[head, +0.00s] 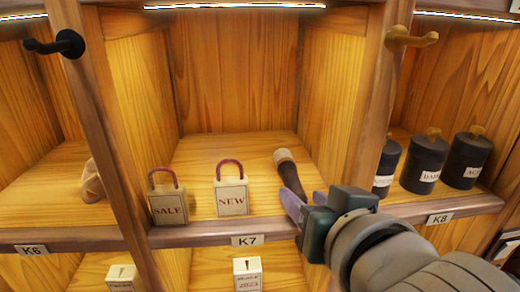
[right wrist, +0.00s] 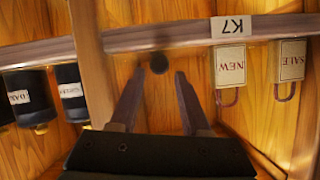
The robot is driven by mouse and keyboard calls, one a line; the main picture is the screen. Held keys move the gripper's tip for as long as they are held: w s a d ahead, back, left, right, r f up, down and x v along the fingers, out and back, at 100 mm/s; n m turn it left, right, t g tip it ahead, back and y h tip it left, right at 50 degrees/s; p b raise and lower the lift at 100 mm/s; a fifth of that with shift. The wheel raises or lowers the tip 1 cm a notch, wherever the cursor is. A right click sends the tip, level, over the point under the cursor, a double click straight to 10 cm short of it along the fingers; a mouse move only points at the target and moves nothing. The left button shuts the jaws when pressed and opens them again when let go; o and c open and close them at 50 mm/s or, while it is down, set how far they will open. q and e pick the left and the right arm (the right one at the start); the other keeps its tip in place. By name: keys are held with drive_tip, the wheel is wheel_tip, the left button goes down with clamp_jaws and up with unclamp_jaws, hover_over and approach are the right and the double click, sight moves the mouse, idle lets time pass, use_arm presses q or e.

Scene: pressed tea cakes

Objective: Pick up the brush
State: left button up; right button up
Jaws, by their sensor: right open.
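The brush (head: 289,173) has a dark handle and a paler, tan far end. It is in the K7 compartment, right of the NEW tag block, with its dark end toward the front edge. In the right wrist view the brush (right wrist: 159,63) shows as a dark round end. My right gripper (head: 305,204) is at the compartment's front edge, by the near end of the brush. In the right wrist view its fingers (right wrist: 159,75) are apart, with the brush end between the tips; I cannot tell whether they touch it. My left gripper is not in view.
A SALE block (head: 168,206) and a NEW block (head: 231,196) with looped handles stand left of the brush. An upright divider (head: 362,110) separates K7 from K8, which holds dark canisters (head: 424,163). The shelf behind the blocks (head: 225,150) is clear.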

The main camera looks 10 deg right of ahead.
sight(300, 192)
drive_tip(key=shift+p+x, duration=0.4)
drive_tip(key=shift+x, duration=1.75)
drive_tip(key=shift+d, duration=0.15)
drive_tip(key=shift+r, duration=0.1)
clamp_jaws()
